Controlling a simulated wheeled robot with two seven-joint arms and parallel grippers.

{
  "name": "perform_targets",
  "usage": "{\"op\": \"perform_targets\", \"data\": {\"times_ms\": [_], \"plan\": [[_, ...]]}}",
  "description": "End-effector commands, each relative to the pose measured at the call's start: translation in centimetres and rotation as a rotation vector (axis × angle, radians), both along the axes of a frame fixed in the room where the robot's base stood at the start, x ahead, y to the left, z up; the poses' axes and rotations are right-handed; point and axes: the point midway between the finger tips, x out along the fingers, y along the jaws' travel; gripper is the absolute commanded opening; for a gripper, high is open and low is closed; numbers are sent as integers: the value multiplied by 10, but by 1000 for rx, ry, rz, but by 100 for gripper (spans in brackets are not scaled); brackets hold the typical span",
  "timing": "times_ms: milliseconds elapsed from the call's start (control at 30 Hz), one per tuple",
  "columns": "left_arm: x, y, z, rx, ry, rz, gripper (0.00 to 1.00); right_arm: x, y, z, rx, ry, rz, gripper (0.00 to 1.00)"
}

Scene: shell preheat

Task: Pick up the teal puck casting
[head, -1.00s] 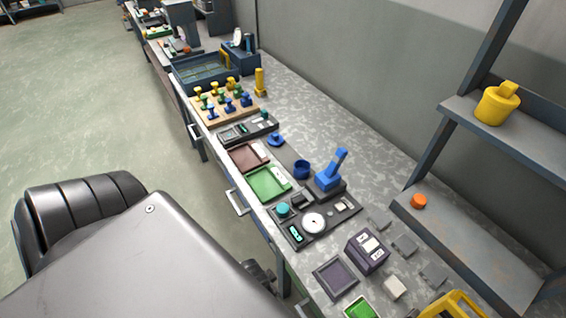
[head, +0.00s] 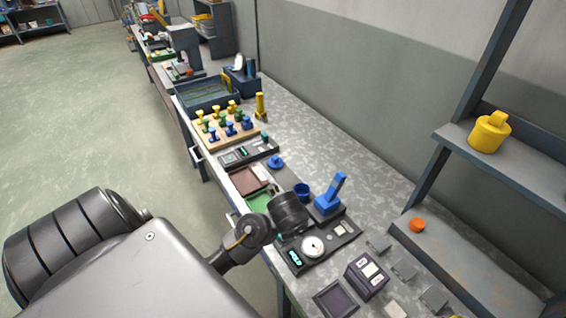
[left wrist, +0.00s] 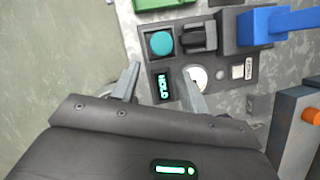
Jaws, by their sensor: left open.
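The teal puck casting (left wrist: 161,43) sits in a square recess of a dark panel (left wrist: 158,126) in the left wrist view. In the head view my left arm hides most or all of it. My left gripper (left wrist: 161,72) is open and empty in the left wrist view. Its fingertips point toward the puck, which lies beyond them, roughly centred between them and apart from both. In the head view the arm reaches over the panel and the fingers cannot be made out. My right gripper is in neither view.
The panel also holds a lit HOLD display (left wrist: 162,87), a round white dial (head: 312,245) and a dark block (left wrist: 197,38). A blue lever (head: 331,192) stands beside it. A green tray (head: 258,201), a blue cup (head: 302,190) and a dark purple box (head: 366,276) are nearby.

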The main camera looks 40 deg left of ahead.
Motion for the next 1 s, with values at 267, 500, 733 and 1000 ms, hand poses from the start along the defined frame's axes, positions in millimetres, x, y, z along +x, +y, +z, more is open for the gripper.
{"op": "perform_targets", "data": {"times_ms": [267, 500, 733, 1000], "plan": [[5, 4, 0, 32, 20, -59, 45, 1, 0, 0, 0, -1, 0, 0], [14, 14, -34, 31, 20, -58, 45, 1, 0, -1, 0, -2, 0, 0], [18, 18, -48, 29, 18, -58, 45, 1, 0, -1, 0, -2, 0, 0], [23, 24, -69, 31, 21, -56, 45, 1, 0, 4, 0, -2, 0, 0]]}}
